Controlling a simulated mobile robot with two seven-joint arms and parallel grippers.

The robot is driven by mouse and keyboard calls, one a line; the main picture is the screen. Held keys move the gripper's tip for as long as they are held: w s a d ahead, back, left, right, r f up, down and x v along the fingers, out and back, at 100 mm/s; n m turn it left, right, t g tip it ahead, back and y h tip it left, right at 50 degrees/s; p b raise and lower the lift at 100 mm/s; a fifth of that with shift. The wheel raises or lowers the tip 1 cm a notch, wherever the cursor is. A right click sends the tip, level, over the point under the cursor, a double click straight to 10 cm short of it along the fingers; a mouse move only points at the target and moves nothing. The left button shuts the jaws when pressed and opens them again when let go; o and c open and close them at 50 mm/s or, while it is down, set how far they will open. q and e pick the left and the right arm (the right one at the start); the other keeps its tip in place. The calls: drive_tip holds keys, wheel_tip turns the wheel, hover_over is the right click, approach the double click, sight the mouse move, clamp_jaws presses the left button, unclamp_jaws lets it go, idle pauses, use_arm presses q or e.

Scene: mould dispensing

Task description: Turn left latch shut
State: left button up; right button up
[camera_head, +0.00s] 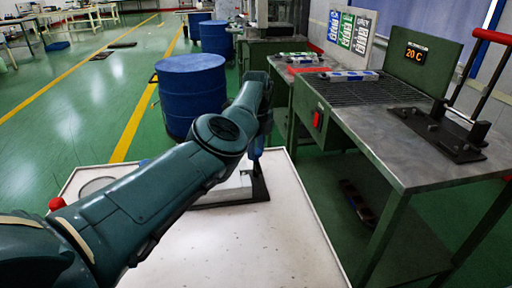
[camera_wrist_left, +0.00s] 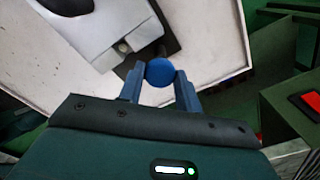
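A white mould (camera_head: 232,188) on a dark base plate (camera_head: 262,187) lies on the white tabletop, partly hidden behind my left arm. In the left wrist view the mould (camera_wrist_left: 98,28) is at the upper left, with the dark plate (camera_wrist_left: 165,35) beside it. A round blue knob (camera_wrist_left: 160,72), seemingly the latch handle, sits between the fingertips of my left gripper (camera_wrist_left: 160,78). The fingers appear to touch it on both sides. In the head view my left gripper (camera_head: 257,150) points down at the mould's right end. The latch's own angle is hard to make out. My right gripper is out of view.
The white table (camera_head: 290,240) is bare in front of the mould. A green metal bench (camera_head: 400,165) with a 20 C display (camera_head: 416,53) and a black clamp stand (camera_head: 450,130) stands right. Blue barrels (camera_head: 190,95) stand on the floor behind.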

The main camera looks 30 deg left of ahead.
use_arm(q)
drive_tip(key=c, duration=0.5)
drive_tip(key=shift+o, duration=0.2)
